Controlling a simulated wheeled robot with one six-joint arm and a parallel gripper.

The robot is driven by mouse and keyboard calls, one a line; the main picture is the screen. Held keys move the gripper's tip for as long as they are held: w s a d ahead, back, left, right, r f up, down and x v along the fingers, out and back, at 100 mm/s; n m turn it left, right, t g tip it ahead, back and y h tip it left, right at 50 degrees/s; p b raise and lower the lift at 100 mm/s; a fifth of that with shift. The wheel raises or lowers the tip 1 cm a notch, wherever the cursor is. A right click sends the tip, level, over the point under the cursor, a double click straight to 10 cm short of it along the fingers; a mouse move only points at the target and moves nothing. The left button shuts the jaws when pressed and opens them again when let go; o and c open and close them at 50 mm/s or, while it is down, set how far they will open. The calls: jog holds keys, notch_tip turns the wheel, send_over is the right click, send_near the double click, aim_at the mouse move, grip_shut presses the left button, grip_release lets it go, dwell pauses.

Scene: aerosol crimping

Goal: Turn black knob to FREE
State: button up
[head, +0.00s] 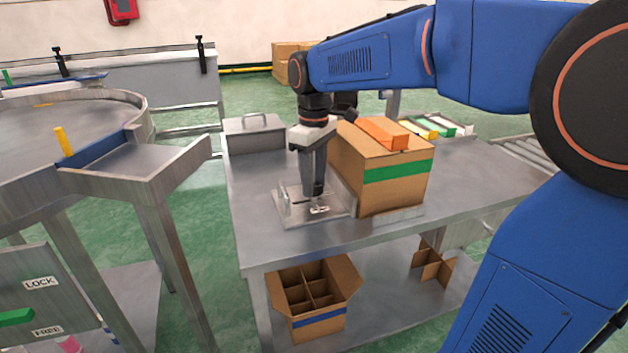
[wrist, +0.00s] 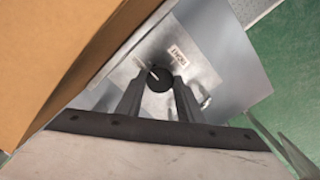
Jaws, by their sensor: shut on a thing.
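The black knob (wrist: 159,79) sits on a metal plate (wrist: 198,72) on the table. My gripper (wrist: 158,92) points down at it in the wrist view, with one finger on each side, shut on the knob. A short white mark on the knob points toward the upper left. A small white label (wrist: 178,56) lies above and right of the knob, too blurred to read surely. In the head view my gripper (head: 314,194) stands over the plate (head: 284,206), and the knob is hidden by the fingers.
A cardboard box (head: 392,184) with a green band stands close right of my gripper. A lidded metal box (head: 254,136) stands behind. A separate panel at lower left has LOCK (head: 40,283) and FREE (head: 47,331) labels and a green handle (head: 15,317).

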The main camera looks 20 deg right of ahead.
aim_at(315, 187)
jog(key=o, duration=1.1)
jog(key=shift+c, duration=0.2)
notch_tip(315, 187, up, 17)
jog(key=shift+r, duration=0.2)
jog(key=shift+d, duration=0.1)
